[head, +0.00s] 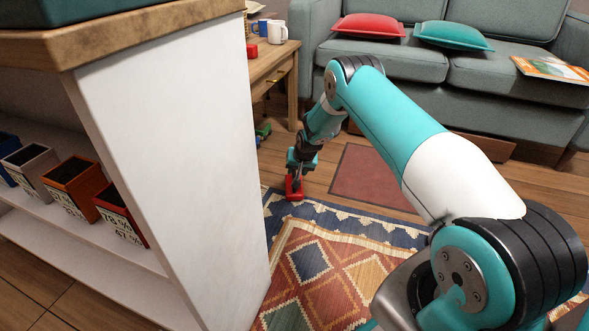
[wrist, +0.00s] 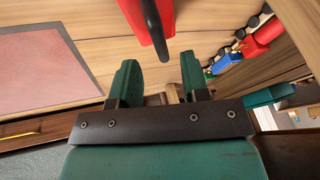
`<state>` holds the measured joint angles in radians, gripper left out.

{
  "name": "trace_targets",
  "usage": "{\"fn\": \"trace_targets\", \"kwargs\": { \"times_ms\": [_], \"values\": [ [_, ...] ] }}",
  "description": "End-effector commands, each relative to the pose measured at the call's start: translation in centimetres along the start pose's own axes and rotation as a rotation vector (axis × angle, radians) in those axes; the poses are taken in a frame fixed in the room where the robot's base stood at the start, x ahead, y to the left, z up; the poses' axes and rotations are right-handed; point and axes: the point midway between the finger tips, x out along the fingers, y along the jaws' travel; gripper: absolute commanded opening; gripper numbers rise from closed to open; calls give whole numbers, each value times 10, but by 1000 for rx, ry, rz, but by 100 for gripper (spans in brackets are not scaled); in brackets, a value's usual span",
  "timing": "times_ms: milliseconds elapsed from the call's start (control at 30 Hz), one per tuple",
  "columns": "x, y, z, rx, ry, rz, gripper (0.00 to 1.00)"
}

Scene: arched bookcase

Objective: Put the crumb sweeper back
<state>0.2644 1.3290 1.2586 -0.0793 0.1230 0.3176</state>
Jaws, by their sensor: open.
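The crumb sweeper, red with a dark handle, lies on the floor at the rug's far edge in the head view (head: 293,191). It also shows at the top of the wrist view (wrist: 134,12), its dark handle (wrist: 155,30) pointing toward the jaws. My gripper (head: 300,166) is low above the sweeper in the head view. In the wrist view my gripper (wrist: 158,76) has its two green fingers apart, with the handle's end just beyond the gap between them. The gripper hides part of the sweeper in the head view.
A white shelf unit (head: 180,150) with several small boxes stands at left. A wooden side table (head: 268,62) with mugs is behind. Toy train pieces (wrist: 236,48) lie near the gripper. A sofa (head: 400,60) closes the back. A patterned rug (head: 320,265) and a red mat (head: 370,177) cover the floor.

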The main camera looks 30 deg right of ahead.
Motion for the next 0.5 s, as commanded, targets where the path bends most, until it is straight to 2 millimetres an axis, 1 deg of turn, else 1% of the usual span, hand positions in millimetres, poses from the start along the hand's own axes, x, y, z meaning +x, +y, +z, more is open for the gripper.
{"fn": "trace_targets", "kwargs": {
  "times_ms": [33,100,200,333,500],
  "values": [
    [-20,-2,-3,0,-1,0,42],
    [-34,-2,-3,0,0,0,42],
    [-48,-1,-2,-1,-1,0,42],
    [-59,0,-1,-1,-1,0,42],
    [-62,0,0,-1,-1,0,42]
  ]
}}
